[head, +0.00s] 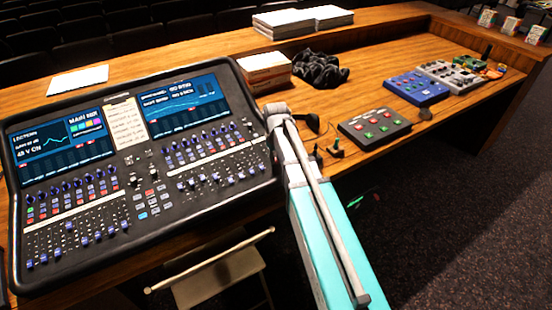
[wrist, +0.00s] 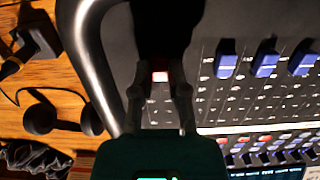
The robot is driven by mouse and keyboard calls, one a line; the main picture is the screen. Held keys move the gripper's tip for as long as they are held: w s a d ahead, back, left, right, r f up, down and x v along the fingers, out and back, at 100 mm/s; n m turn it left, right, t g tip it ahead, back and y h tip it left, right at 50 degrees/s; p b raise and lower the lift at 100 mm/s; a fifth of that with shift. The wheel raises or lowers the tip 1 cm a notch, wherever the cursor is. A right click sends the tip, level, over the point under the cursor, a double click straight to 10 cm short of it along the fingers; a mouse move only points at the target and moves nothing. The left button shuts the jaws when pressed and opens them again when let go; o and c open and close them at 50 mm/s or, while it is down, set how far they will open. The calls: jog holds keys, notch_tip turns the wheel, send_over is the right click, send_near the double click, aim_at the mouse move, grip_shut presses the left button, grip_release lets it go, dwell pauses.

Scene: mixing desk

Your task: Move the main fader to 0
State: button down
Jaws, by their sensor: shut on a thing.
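The mixing console (head: 150,205) lies on the wooden desk, with two screens at its top and rows of faders below. My gripper (wrist: 159,68) is over the console's side part, next to its silver rim, in the wrist view. Its fingers are closed on a small red and white fader cap (wrist: 160,77), which shows between them; it seems to be the main fader. A dark shape hides most of the cap and its slot, so its scale mark cannot be read. In the head view my arm covers the gripper and this fader.
Blue fader caps (wrist: 265,58) stand in a row to the right of my gripper. Headphones (wrist: 45,117) lie on the desk beside the rim. A box with red and green buttons (head: 374,127), a black cloth heap (head: 320,70) and a paper stack (head: 264,72) are on the desk.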

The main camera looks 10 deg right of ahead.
aim_at(266, 150)
jog(key=w, duration=0.2)
jog(key=w+a, duration=0.1)
jog(key=w, duration=0.1)
jog(key=w+a, duration=0.1)
jog(key=w, duration=0.2)
jog(key=shift+a+r+p, duration=0.1)
jog(key=shift+r+p, duration=0.25)
jog(key=shift+r, duration=0.05)
jog(key=c, duration=0.6)
grip_release()
jog(key=shift+s, duration=0.15)
